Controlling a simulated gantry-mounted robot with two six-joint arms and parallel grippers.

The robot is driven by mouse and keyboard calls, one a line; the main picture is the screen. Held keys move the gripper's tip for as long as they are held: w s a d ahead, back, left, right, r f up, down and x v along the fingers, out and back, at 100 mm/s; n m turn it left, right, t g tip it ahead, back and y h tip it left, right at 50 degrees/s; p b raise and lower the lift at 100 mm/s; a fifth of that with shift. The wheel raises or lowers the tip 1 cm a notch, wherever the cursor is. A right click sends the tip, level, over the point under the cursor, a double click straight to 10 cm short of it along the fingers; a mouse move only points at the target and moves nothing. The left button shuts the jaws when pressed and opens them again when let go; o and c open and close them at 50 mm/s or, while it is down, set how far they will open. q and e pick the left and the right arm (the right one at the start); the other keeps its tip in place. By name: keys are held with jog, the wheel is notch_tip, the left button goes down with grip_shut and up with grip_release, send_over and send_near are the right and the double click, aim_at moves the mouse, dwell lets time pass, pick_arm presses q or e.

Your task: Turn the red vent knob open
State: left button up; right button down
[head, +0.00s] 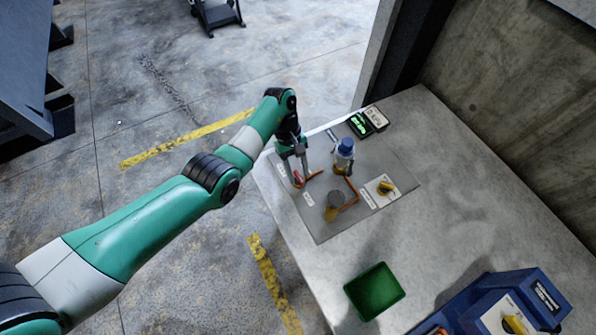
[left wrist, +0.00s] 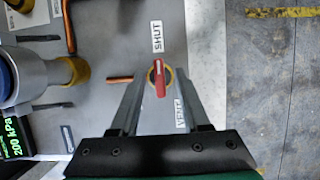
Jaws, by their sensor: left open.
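The red vent knob (left wrist: 159,80) sits on a yellow round base on the grey panel (left wrist: 110,22). Its handle lies nearly along the line from the SHUT label (left wrist: 157,36) towards the VENT label (left wrist: 179,113). It also shows small in the head view (head: 297,178), partly hidden by my gripper. My left gripper (head: 302,174) is open above the knob. In the left wrist view its two fingers (left wrist: 160,84) stand on either side of the knob, with gaps visible. Whether the fingertips reach the handle's height cannot be told. My right gripper is not in view.
A lit green display (head: 361,124) is behind. A green tray (head: 374,291) and a blue box (head: 515,303) are nearer.

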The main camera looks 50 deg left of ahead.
pick_arm(q)
jog(key=shift+c, duration=0.3)
grip_shut()
jog(key=shift+r+n+p, duration=0.2)
jog(key=shift+n+p, duration=0.2)
jog(key=shift+p, duration=0.35)
jog(key=n+t+p, duration=0.1)
jog(key=n+p, duration=0.3)
jog(key=p, duration=0.1)
jog(key=n+t+y+p, duration=0.1)
jog(key=n+t+p, duration=0.1)
jog(key=n+p, duration=0.2)
jog(key=n+t+p, duration=0.1)
jog(key=n+p, duration=0.3)
jog(key=p, duration=0.2)
jog(key=shift+s+d+r+n+t+y+p, duration=0.1)
jog(key=shift+s+d+n+t+y+p, duration=0.05)
jog(key=shift+s+n+t+y+p, duration=0.2)
jog(key=n+y+p, duration=0.1)
jog(key=n+p, duration=0.2)
jog(key=shift+d+n+t, duration=0.1)
jog(key=shift+n+t, duration=0.15)
jog(key=shift+t, duration=0.1)
jog(key=shift+f+n+y+p, duration=0.25)
jog(key=shift+n+p, duration=0.35)
jog(key=shift+p, duration=0.15)
jog(key=shift+o, duration=0.3)
grip_release()
